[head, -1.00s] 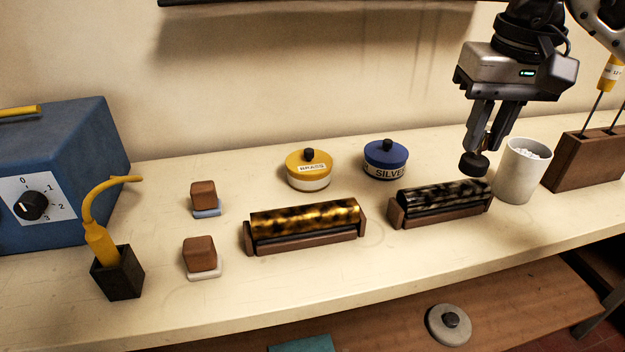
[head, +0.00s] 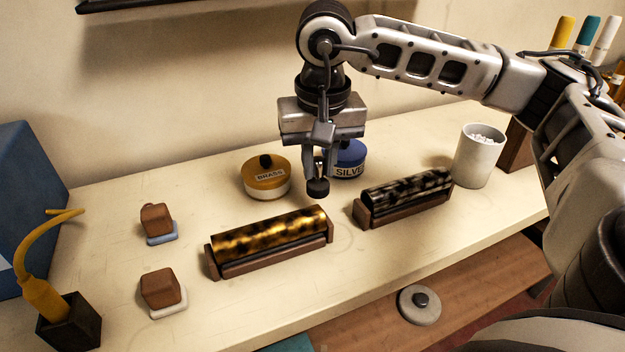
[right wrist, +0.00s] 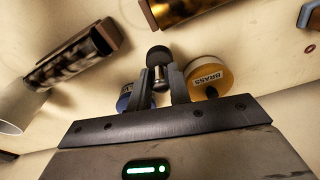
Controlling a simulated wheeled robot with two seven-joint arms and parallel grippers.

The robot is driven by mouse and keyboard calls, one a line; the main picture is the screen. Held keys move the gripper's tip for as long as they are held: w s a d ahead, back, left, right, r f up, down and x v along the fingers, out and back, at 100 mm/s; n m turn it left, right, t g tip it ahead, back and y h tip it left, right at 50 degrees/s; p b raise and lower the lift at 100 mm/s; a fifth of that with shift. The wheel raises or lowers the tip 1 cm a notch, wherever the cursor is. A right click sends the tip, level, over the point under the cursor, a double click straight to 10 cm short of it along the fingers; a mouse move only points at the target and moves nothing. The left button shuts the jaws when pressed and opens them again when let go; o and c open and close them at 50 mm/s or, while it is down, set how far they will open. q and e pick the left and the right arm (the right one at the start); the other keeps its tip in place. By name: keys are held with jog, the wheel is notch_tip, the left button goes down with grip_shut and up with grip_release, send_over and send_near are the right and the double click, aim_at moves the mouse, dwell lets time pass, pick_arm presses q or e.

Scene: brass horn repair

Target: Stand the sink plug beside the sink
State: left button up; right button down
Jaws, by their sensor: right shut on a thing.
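My right gripper (head: 318,172) is shut on a dark, round-ended piece (head: 318,188) with a short metal stem, which looks like the sink plug. It hangs with the dark round end down, above the bench behind the brass roller. The plug also shows in the right wrist view (right wrist: 158,55), between the fingertips. No sink is in view. My left gripper is not in view.
A brass roller (head: 270,235) and a black-mottled roller (head: 407,190) lie in wooden cradles. Tins marked BRASS (head: 266,181) and SILVER (head: 347,160) stand close behind the plug. A white cup (head: 479,155) stands right. A grey disc (head: 420,305) lies on the lower shelf.

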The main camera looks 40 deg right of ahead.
aim_at(313, 183)
jog(key=shift+w+a+f, duration=0.15)
jog(key=shift+f, duration=0.1)
jog(key=shift+w+a+f, duration=0.1)
jog(key=shift+f, duration=0.85)
jog(key=shift+w+a+f, duration=0.1)
jog(key=shift+f, duration=0.8)
jog(key=shift+f, duration=0.2)
jog(key=c, duration=1.3)
grip_release()
jog(key=shift+r, duration=0.25)
